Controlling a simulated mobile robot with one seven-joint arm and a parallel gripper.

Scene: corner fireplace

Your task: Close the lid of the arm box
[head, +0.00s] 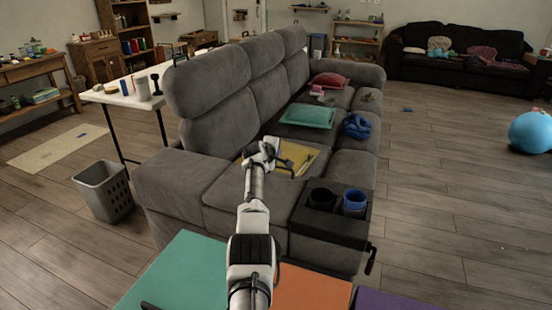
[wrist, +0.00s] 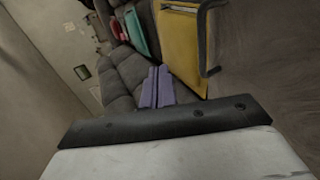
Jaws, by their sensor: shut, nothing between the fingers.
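A blue cup (head: 354,198) sits in the right well; the left well (head: 321,197) looks dark. I cannot make out a separate lid or whether it stands open. My gripper (head: 272,150) is over the near seat, beyond the box and apart from it, close to a yellow flat item (head: 300,157). In the wrist view its two fingers (wrist: 157,72) are together and empty. The yellow item with a dark curved strip (wrist: 180,45) shows at upper right there.
Teal (head: 180,270), orange (head: 312,290) and purple panels are in front. A grey bin (head: 102,192) stands left; the right floor is mostly clear.

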